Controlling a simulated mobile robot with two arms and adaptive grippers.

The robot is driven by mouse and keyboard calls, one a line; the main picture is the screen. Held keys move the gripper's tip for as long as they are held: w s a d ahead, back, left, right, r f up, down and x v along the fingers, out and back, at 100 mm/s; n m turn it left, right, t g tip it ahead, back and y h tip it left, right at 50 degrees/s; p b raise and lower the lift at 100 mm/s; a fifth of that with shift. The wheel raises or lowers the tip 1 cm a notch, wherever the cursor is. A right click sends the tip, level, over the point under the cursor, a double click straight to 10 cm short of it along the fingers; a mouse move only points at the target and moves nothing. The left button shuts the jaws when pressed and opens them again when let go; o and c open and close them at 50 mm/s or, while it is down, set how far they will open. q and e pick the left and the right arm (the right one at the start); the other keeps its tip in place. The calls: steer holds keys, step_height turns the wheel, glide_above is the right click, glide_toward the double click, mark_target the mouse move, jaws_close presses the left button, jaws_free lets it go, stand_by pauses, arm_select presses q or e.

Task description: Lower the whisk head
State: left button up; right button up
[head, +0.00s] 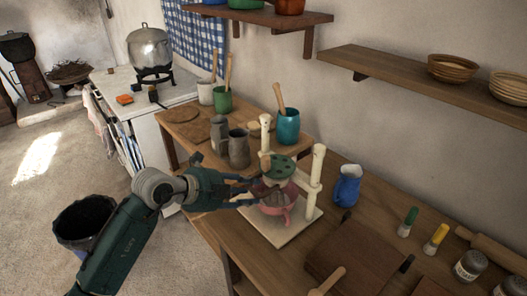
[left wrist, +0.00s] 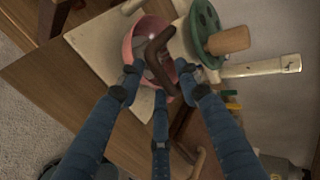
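The whisk stand has two cream posts (head: 315,180) on a pale base (head: 262,226). Its head is a green disc (head: 285,167) with a wooden knob, seen in the left wrist view as a disc (left wrist: 205,28) and knob (left wrist: 230,40). A pink bowl (head: 284,212) sits below the disc; it also shows in the left wrist view (left wrist: 133,42). A brown bent piece (left wrist: 153,52) crosses over the bowl. My left gripper (head: 250,192) is at the stand's left side, fingers spread around the bent piece's near end, with no clear grip. The right gripper is not seen.
Grey mugs (head: 238,148) and a teal utensil cup (head: 288,127) stand behind the stand. A blue jug (head: 346,186) is to its right, with a dark wooden board (head: 350,252) in front. A shelf (head: 420,88) hangs above.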

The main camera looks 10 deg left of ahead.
arm_select(q)
steer(key=p+v, duration=0.2)
steer(key=v, duration=0.3)
stand_by(0.4)
